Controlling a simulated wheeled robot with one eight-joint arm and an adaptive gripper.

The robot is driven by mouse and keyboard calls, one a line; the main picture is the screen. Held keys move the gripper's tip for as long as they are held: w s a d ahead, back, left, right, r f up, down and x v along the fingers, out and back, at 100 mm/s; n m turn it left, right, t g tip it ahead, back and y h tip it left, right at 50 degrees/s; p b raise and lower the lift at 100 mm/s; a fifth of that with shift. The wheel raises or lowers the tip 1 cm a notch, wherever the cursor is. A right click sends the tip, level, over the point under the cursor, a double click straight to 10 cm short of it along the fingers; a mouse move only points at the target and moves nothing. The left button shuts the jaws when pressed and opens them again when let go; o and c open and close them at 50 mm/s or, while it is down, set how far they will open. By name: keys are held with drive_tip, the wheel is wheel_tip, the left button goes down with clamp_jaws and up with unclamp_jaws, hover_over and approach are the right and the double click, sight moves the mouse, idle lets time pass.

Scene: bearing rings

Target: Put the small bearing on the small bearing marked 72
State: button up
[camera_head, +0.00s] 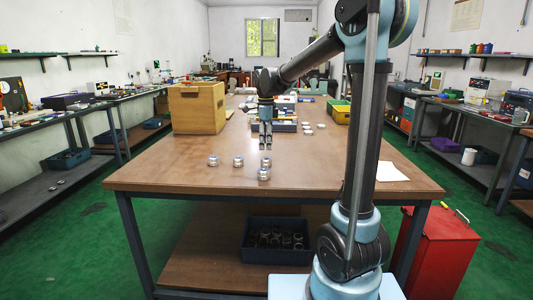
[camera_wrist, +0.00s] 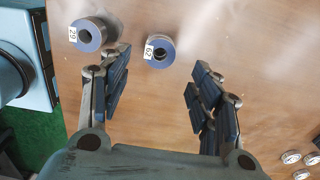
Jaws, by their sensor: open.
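My gripper (camera_head: 266,148) is open and empty, pointing down above the brown table, close over the small bearings. In the wrist view my gripper (camera_wrist: 160,78) has its fingers spread. A ring bearing (camera_wrist: 160,50) with a tag that seems to read 62 lies just beyond the fingertips. Another bearing (camera_wrist: 88,34), with a tag that seems to read 29, lies to its left. I cannot make out a tag 72. In the head view bearings stand at the left (camera_head: 213,160), in the middle (camera_head: 238,161) and nearest the front (camera_head: 264,174); their tags are too small to read.
The table (camera_head: 150,179) has clear room on its left and right front. A wooden box (camera_head: 197,107) stands back left, and white paper (camera_head: 388,171) lies at the right. Several small round parts (camera_wrist: 291,157) show at the wrist view's lower right.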

wheel_tip(320, 180, up, 5)
drive_tip(key=s+d+f+n+t, duration=0.1)
drive_tip(key=s+d+f+n, duration=0.2)
drive_tip(key=s+d+n, duration=0.35)
drive_tip(key=s+d+f+n, duration=0.3)
drive_tip(key=s+d, duration=0.5)
drive_tip(key=s, duration=0.2)
drive_tip(key=s+d+f+n, duration=0.3)
drive_tip(key=s+f+n, duration=0.1)
drive_tip(key=s+f, duration=0.3)
drive_tip(key=s+d+f+n+t, duration=0.1)
drive_tip(key=s+d+f+n, duration=0.3)
drive_tip(key=s+f, duration=0.3)
drive_tip(key=shift+s+n, duration=0.55)
drive_tip(key=shift+s, duration=0.1)
drive_tip(key=shift+d+f, duration=0.1)
